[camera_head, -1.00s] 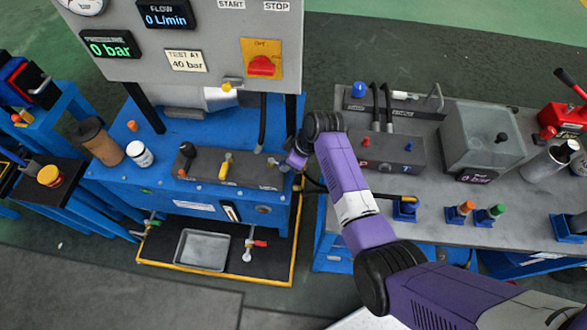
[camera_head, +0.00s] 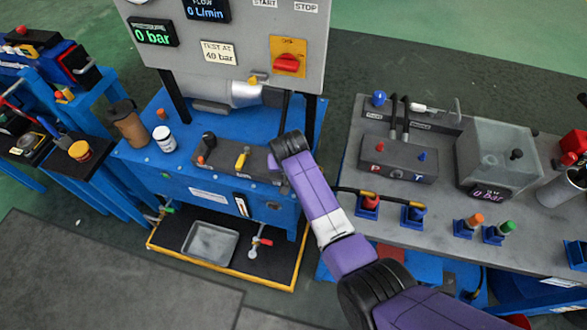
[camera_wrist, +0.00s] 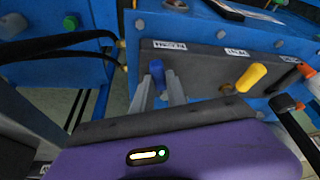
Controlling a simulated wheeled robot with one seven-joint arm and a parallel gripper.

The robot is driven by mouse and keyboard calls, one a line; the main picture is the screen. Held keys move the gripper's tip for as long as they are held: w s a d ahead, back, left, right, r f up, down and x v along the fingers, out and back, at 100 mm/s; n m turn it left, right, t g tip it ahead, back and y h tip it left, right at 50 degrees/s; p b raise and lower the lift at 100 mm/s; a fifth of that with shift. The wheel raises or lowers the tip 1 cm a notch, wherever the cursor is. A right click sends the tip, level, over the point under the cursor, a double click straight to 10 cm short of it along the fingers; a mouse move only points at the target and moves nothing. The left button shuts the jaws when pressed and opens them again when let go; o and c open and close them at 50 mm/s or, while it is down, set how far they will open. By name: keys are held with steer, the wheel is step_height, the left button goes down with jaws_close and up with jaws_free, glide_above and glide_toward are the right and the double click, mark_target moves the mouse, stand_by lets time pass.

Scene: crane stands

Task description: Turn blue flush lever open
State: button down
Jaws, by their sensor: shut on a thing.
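The blue flush lever (camera_wrist: 156,72) stands up from a dark valve block (camera_wrist: 205,62) in the wrist view. My gripper (camera_wrist: 159,82) has its two grey fingers on either side of the lever and is shut on it. In the head view the same valve block (camera_head: 222,158) sits on the blue bench. There my wrist covers the block's right end and hides the blue lever and my fingertips.
A yellow lever (camera_wrist: 251,77) stands on the same block, to the right of the blue one. In the head view a black-handled lever (camera_head: 207,141) stands at its left end. A grey panel (camera_head: 235,45) rises behind. Hoses (camera_wrist: 60,45) run left of my gripper.

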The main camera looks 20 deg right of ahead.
steer(key=shift+w+a+m+g+h+b, duration=0.2)
steer(key=shift+a+m+h+b, duration=0.25)
steer(key=shift+m, duration=0.55)
steer(key=shift+w+a+m+g+h+b, duration=0.1)
steer(key=shift+w+a+m+h+b, duration=0.15)
steer(key=shift+a+m+b, duration=0.6)
steer(key=shift+d+m, duration=0.25)
steer(key=shift+d, duration=0.05)
steer(key=c, duration=1.3)
jaws_free()
steer(key=v, duration=0.7)
steer(key=shift+s+a+r+p, duration=0.1)
steer(key=shift+r+p, duration=0.2)
steer(key=shift+r, duration=0.1)
